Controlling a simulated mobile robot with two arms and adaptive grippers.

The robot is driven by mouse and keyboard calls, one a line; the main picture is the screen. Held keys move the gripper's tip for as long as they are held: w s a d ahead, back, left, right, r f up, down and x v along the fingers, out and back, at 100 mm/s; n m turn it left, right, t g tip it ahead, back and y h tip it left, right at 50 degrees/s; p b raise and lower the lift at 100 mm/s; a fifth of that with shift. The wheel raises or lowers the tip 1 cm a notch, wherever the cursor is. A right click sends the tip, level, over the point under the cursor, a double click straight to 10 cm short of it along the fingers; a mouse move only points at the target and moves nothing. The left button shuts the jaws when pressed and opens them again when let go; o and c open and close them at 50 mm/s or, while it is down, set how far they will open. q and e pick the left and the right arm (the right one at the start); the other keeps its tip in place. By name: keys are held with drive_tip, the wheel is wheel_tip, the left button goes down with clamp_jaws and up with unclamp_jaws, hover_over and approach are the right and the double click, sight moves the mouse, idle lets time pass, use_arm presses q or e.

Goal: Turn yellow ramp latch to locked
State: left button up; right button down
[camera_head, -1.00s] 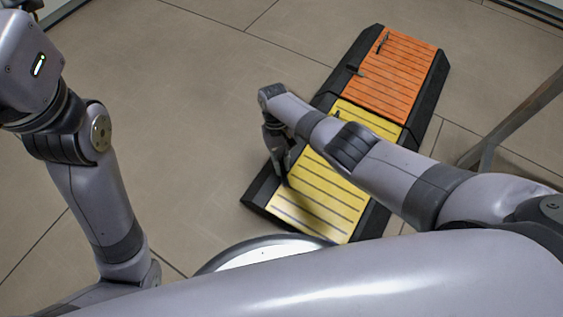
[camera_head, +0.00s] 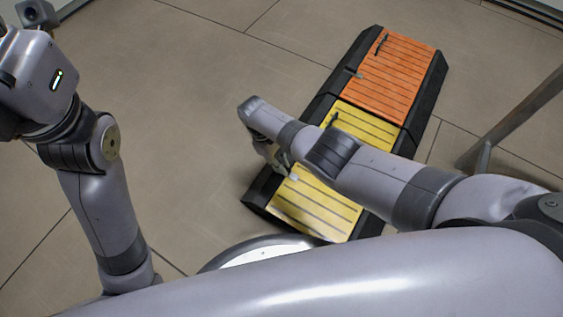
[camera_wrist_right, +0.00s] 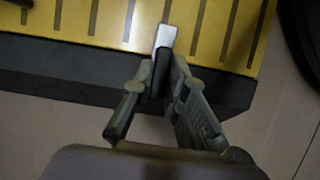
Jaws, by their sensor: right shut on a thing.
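The yellow ramp (camera_head: 318,207) lies on the floor with black side edges, partly covered by my right arm. My right gripper (camera_head: 284,168) is at its left edge. In the right wrist view, the gripper (camera_wrist_right: 162,78) is shut on the latch (camera_wrist_right: 165,38), a narrow piece with a pale silver top and a dark side. The latch points across the black edge onto the yellow ribbed plate (camera_wrist_right: 212,30). Any lock markings are not readable. My left arm is raised at the left, and its gripper cannot be made out.
An orange ramp (camera_head: 392,80) with small dark fittings adjoins the yellow one at the far end. A grey metal post (camera_head: 515,115) stands at the right. The tiled floor (camera_head: 200,110) left of the ramps is clear.

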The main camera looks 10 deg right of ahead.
drive_tip(key=shift+a, duration=0.1)
idle(0.3)
drive_tip(key=shift+w, duration=0.1)
drive_tip(key=c, duration=1.6)
unclamp_jaws()
drive_tip(key=shift+r, duration=0.15)
drive_tip(key=v, duration=1.1)
drive_tip(key=shift+a+r, duration=0.15)
drive_tip(key=shift+r, duration=0.25)
